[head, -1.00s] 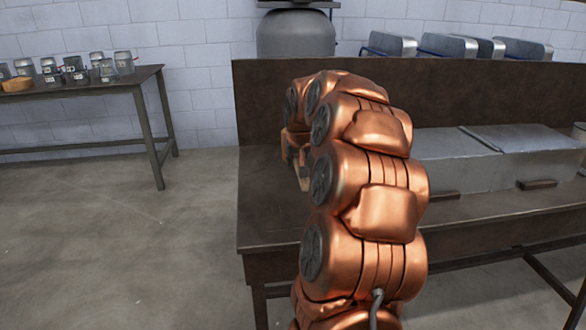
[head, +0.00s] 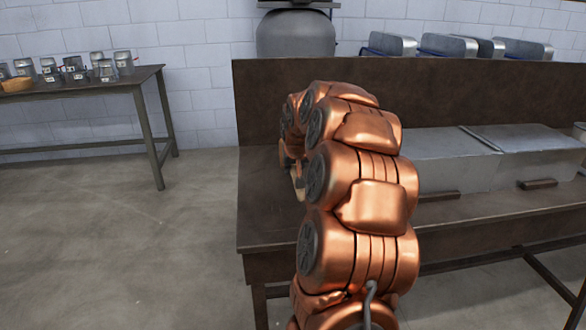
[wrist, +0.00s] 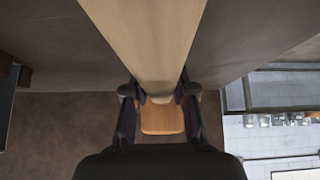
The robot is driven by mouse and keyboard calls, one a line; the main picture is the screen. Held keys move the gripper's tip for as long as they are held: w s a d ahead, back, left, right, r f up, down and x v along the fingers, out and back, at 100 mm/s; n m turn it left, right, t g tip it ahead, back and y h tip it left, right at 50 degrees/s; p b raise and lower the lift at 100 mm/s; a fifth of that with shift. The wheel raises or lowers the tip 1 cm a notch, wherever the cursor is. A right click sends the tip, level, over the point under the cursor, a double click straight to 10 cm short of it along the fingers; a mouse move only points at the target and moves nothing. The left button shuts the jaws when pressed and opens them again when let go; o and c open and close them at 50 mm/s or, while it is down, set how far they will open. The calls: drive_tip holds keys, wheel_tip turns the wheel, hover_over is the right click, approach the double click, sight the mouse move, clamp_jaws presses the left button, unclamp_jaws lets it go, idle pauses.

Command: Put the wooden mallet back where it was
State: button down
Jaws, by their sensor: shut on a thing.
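My gripper (wrist: 159,94) shows in the wrist view with its two dark fingers closed on the wooden mallet (wrist: 147,40). A long pale wooden part runs from the fingertips to the top edge, and a smaller orange-brown wooden part shows between the fingers. In the head view my copper arm hides most of the gripper. Only a small pale piece of the mallet (head: 298,182) shows left of the arm, over the left end of the brown workbench (head: 268,215). I cannot tell whether the mallet touches the bench.
The bench has a tall back panel (head: 440,95) and grey metal boxes (head: 525,150) on its right. Its front left top is bare. A side table (head: 85,90) at left holds several small metal items and a tan block (head: 17,84). Open floor lies between.

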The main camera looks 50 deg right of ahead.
drive_tip(key=c, duration=0.9)
unclamp_jaws()
drive_tip(key=shift+c, duration=0.2)
drive_tip(key=shift+r, duration=0.1)
drive_tip(key=v, duration=1.2)
drive_tip(key=s+a+f+n+g+y, duration=0.1)
drive_tip(key=s+a+f, duration=0.1)
drive_tip(key=a, duration=0.5)
drive_tip(key=s+a+f+n+g+y, duration=0.1)
drive_tip(key=s+a+f, duration=0.1)
drive_tip(key=a, duration=0.6)
drive_tip(key=s+a+f+n+y, duration=0.1)
drive_tip(key=s+a+f+n, duration=0.1)
drive_tip(key=a+f, duration=0.2)
drive_tip(key=shift+s+a+g, duration=0.1)
drive_tip(key=shift+a+g, duration=0.3)
drive_tip(key=shift+a, duration=1.45)
drive_tip(key=s+a+f+n+g, duration=0.1)
drive_tip(key=s+a+f+g, duration=0.1)
drive_tip(key=s+a+f, duration=0.2)
drive_tip(key=s+a+f+n+g+y, duration=0.1)
drive_tip(key=s+a+f+n+g, duration=0.1)
drive_tip(key=s+a, duration=0.8)
drive_tip(key=s+f+g, duration=0.1)
drive_tip(key=s+f, duration=0.1)
drive_tip(key=s, duration=0.6)
drive_tip(key=shift+s+a+g, duration=0.2)
drive_tip(key=shift+a+g, duration=0.1)
drive_tip(key=shift+a, duration=0.05)
